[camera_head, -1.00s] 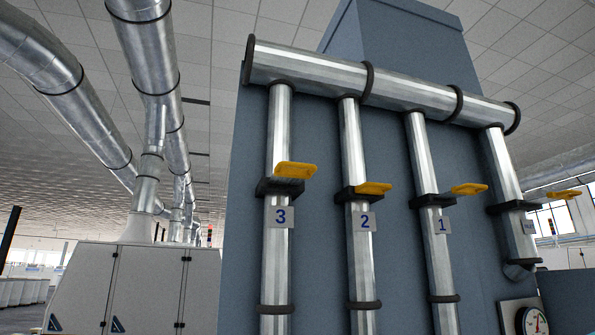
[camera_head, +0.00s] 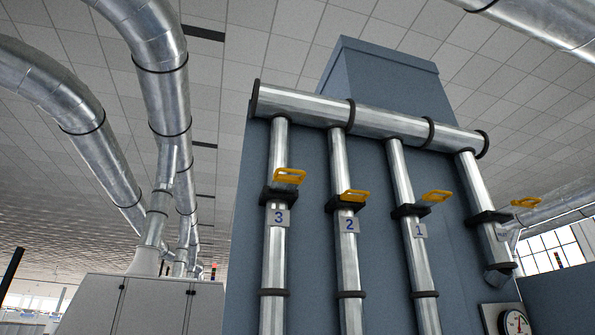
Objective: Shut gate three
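Gate three is on the leftmost of several vertical metal pipes on a blue-grey cabinet. Its yellow handle (camera_head: 289,176) sticks out above a black gate collar (camera_head: 278,197). A plate marked 3 (camera_head: 278,218) is just below the collar. The handle looks pulled out from the collar, much like its neighbours. My gripper is not in view.
Gate two's handle (camera_head: 354,196) and gate one's handle (camera_head: 436,196) are to the right, with another handle (camera_head: 526,203) beyond. A horizontal header pipe (camera_head: 368,119) runs above. A round gauge (camera_head: 515,323) sits low right. Ducts (camera_head: 153,60) hang at left.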

